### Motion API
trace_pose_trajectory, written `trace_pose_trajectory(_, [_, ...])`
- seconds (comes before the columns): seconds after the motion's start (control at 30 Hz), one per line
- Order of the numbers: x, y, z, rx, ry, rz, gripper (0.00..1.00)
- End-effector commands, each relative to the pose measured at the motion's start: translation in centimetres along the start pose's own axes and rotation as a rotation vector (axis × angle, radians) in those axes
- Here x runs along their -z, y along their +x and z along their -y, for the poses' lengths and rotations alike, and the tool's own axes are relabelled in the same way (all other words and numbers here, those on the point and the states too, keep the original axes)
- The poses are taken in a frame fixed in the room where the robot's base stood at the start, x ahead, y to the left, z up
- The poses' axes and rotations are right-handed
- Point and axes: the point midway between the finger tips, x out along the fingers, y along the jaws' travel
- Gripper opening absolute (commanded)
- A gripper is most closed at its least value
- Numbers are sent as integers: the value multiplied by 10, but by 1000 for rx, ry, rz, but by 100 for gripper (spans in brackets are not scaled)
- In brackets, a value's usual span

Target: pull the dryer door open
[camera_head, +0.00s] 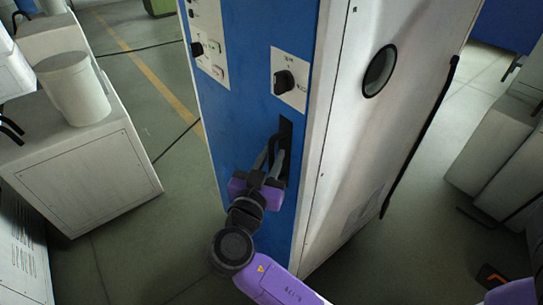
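The dryer is a tall cabinet with a blue front (245,100) and a white side with a round dark window (380,71). The blue front has a dark upright handle recess (286,135) near its right edge, below a black rotary knob (284,83). My gripper (274,157), purple and black with grey fingers, reaches up to this recess. Its fingertips are at the dark handle and overlap it in the picture. I cannot tell whether they are closed on it. No gap shows along the edge between blue front and white side.
A white cylinder (73,88) stands on a light cabinet (85,172) at the left. Grey units (500,150) stand at the right. Open floor (180,200) with a yellow line lies left of the dryer, and a floor strip lies to its right.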

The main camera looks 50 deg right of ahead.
Motion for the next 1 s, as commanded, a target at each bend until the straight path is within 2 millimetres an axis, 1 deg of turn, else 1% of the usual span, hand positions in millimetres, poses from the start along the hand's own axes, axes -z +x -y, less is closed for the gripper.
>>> trace_pose_trajectory(0.1, [0,0,0,0,0,0,23])
trace_pose_trajectory(0.13, [0,0,0,0,0,0,21])
trace_pose_trajectory(0.23, [0,0,0,0,0,0,2])
trace_pose_trajectory(0.27, [0,0,0,0,0,0,0])
trace_pose_trajectory(1.0, [0,0,0,0,0,0,0])
